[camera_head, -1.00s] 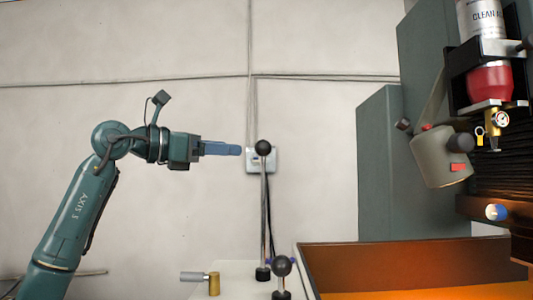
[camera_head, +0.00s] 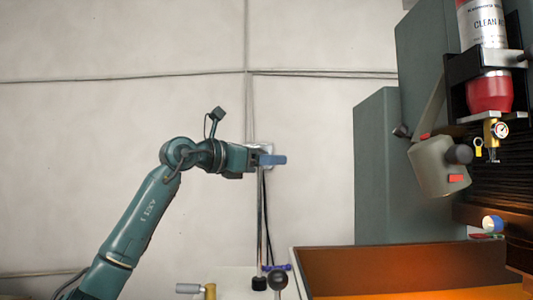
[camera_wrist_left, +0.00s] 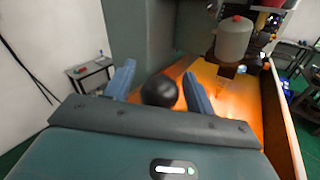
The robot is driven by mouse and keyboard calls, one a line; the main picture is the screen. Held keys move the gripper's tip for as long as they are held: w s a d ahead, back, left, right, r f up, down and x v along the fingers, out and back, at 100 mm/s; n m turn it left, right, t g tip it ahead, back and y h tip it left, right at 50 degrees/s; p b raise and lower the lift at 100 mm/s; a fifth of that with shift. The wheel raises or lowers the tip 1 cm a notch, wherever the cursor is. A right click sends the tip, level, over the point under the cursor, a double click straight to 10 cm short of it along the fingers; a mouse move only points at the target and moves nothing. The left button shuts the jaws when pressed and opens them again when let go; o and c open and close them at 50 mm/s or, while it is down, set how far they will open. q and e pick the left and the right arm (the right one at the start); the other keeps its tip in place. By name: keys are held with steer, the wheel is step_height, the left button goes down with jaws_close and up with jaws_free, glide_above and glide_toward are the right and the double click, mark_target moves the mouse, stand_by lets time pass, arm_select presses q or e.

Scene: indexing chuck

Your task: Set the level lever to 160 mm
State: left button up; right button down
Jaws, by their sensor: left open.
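A tall upright metal lever (camera_head: 261,215) stands left of the orange-lit tray, and its top is hidden behind my left gripper in the head view. My left gripper (camera_head: 282,160) is open, its blue fingers level and pointing right at the height of the lever's top. In the left wrist view a black ball knob (camera_wrist_left: 159,91) sits between the two open fingers of the gripper (camera_wrist_left: 159,74), with gaps on both sides. No scale reading is legible.
A tray with orange light inside (camera_head: 400,250) lies to the right. A grey machine head (camera_head: 438,165) and a red-and-white bottle (camera_head: 487,85) are above it. A brass fitting with a grey handle (camera_head: 210,291) is at the lower left. The wall behind is bare.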

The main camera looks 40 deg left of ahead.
arm_select(q)
steer(key=shift+w, duration=0.15)
steer(key=shift+c, duration=0.2)
jaws_close()
steer(key=shift+f, duration=0.1)
stand_by(0.3)
